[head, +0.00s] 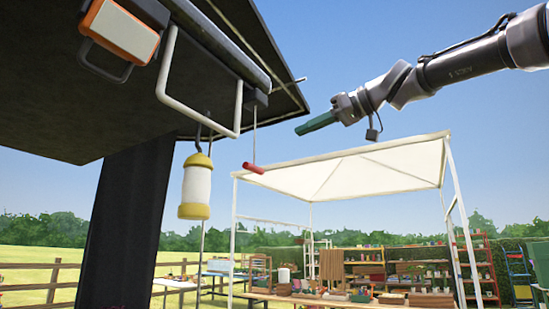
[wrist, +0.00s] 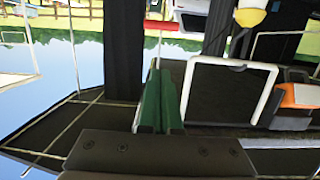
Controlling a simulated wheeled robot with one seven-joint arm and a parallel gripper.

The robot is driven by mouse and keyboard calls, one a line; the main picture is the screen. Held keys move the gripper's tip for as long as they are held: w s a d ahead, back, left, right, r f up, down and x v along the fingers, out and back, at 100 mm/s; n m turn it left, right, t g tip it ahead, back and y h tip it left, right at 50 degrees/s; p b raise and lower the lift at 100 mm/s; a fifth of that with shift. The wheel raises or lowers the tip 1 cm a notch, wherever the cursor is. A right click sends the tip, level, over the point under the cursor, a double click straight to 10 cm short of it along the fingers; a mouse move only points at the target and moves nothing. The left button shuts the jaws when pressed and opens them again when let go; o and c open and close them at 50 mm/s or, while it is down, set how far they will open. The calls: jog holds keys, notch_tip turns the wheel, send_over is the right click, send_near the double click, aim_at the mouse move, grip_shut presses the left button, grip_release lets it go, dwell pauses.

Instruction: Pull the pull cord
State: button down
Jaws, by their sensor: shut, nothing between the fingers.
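The pull cord (head: 254,130) hangs from a small dark box under the edge of the dark canopy, with a red handle (head: 253,168) at its lower end. My gripper (head: 299,130) has green fingers and is shut and empty. In the head view its tips point left toward the cord, a little to its right and above the red handle. The wrist view is upside down. There the red handle (wrist: 161,25) shows just past the tips of my gripper (wrist: 158,70), and part of the cord is hidden behind the fingers. I see no clear contact between them.
A white bent bar (head: 195,118) hangs left of the cord. A yellow and white lantern (head: 196,187) and an orange lamp (head: 122,38) also hang from the canopy (head: 60,100). A white-roofed stall (head: 360,165) stands behind.

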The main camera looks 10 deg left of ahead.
send_over(257, 169)
jog(key=f+v, duration=0.1)
jog(key=v, duration=0.4)
notch_tip(257, 169, down, 2)
jog(key=f, duration=0.1)
jog(key=a+f, duration=0.2)
jog(key=shift+w+f, duration=0.2)
jog(key=shift+w, duration=0.15)
jog(key=shift+f, duration=0.1)
jog(key=shift+f, duration=0.85)
